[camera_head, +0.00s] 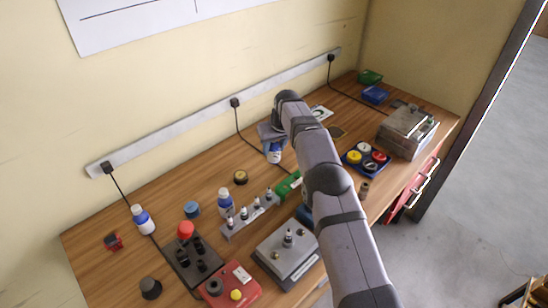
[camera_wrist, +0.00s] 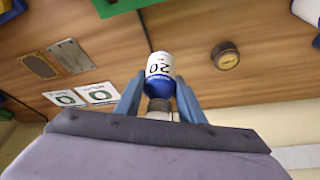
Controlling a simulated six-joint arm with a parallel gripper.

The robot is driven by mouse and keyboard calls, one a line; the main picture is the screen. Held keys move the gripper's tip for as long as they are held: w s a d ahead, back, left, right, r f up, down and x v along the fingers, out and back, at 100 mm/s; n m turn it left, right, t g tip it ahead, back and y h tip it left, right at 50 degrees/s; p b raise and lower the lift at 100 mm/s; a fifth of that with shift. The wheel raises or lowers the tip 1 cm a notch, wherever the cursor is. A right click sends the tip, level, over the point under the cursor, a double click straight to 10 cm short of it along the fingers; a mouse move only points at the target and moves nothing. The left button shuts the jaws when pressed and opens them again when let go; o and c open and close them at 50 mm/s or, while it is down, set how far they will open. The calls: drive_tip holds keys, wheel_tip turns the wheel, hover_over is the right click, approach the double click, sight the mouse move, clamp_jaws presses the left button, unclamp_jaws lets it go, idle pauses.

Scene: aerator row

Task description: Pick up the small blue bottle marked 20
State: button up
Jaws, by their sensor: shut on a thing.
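The small blue and white bottle marked 20 (camera_wrist: 160,68) is between the two blue fingers of my gripper (camera_wrist: 159,88) in the wrist view. The fingers are shut on it near its neck end, and its number reads upside down there. In the head view my gripper (camera_head: 272,141) is near the wall at the back of the bench, with the bottle (camera_head: 274,156) showing below it. My arm hides part of the bench there. I cannot tell whether the bottle's base touches the wood.
Two similar bottles stand to the left, one near the row of valves (camera_head: 225,201) and one farther left (camera_head: 143,220). A round brass-topped piece (camera_head: 240,177) is left of my gripper. A blue tray with coloured caps (camera_head: 347,165) and a metal box (camera_head: 405,132) are right.

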drive_tip(key=shift+r+p, duration=0.65)
drive_tip(key=shift+r, duration=2.1)
